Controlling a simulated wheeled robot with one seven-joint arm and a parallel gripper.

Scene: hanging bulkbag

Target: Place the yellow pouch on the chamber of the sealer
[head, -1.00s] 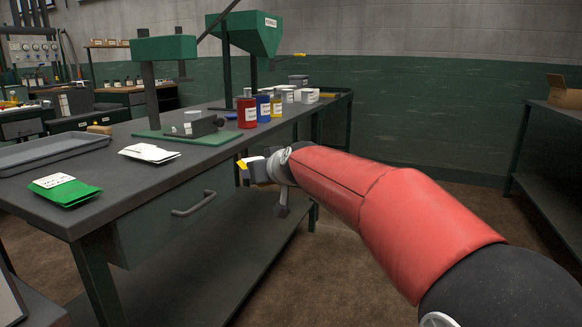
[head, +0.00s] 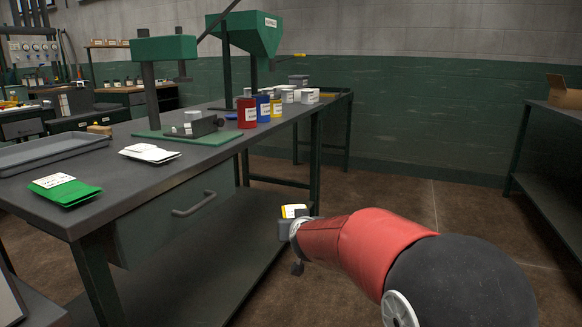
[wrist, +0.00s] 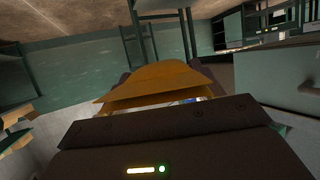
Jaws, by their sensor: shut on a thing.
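My gripper (head: 289,229) is shut on the yellow pouch (head: 293,211), which has a white label. It holds the pouch out in front of the bench, below the level of the bench top and to the right of the drawer. In the wrist view the yellow pouch (wrist: 155,82) stretches out beyond the dark gripper body, which hides its near part. A green press-like machine (head: 165,48) on a green base stands on the bench; I cannot tell whether it is the sealer. No chamber is clearly recognisable.
The dark bench (head: 120,185) carries a green pouch (head: 64,189), white pouches (head: 149,153), a grey tray (head: 50,150), and red (head: 247,112), blue (head: 263,108) and yellow tins. A green hopper (head: 252,33) stands behind. Open floor lies right of the bench, before another table (head: 555,125).

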